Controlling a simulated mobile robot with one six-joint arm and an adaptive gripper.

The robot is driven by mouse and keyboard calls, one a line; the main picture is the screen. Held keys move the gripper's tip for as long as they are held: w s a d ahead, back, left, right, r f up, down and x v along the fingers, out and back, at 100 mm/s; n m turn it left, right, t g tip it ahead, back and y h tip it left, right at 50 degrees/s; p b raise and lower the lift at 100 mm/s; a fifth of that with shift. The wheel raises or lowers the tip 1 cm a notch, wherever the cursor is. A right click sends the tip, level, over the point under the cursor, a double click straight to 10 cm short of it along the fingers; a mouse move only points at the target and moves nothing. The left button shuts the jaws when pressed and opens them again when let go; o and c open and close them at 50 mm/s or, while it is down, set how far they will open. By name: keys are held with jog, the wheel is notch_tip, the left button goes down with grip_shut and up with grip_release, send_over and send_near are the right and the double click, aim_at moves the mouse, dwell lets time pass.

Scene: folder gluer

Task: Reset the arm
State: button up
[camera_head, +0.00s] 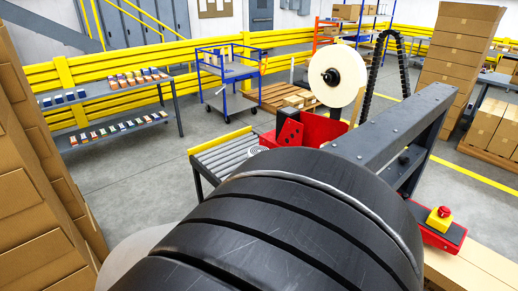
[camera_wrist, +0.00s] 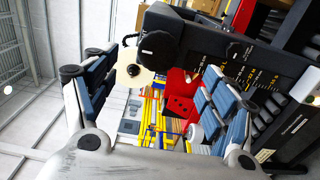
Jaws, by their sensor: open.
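My gripper (camera_wrist: 160,105) shows in the wrist view with its two blue-grey padded fingers spread wide apart. It is open, and nothing is between the fingers. The wrist view is turned on its side, with the ceiling at the left and the machine at the right. In the head view, a large dark rounded part of my own arm fills the lower middle and hides what lies behind it. My gripper does not show in the head view.
A taping machine with a white tape roll (camera_head: 337,75), a dark side beam (camera_head: 395,127) and a red stop-button box (camera_head: 438,226) stands close ahead. A roller conveyor (camera_head: 221,157) adjoins it. Stacked cartons (camera_head: 35,190) stand at the left. Grey floor is free between shelf (camera_head: 112,125) and conveyor.

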dwell(0.3)
jog(key=s+d+f+m+g+y, duration=0.45)
jog(key=s+d+g, duration=0.55)
jog(key=d, duration=0.4)
jog(key=s+a+m+t+y, duration=0.1)
jog(key=y, duration=0.2)
jog(key=s+a+t+y, duration=0.1)
jog(key=a+y, duration=0.1)
jog(key=y, duration=0.1)
jog(key=s+a+m+t+y, duration=0.1)
jog(key=t+y, duration=0.1)
jog(key=y, duration=0.2)
jog(key=shift+s+a+f+m, duration=0.1)
jog(key=shift+s+a+m, duration=0.05)
jog(key=shift+a+m, duration=0.2)
jog(key=shift+c, duration=0.3)
dwell(0.3)
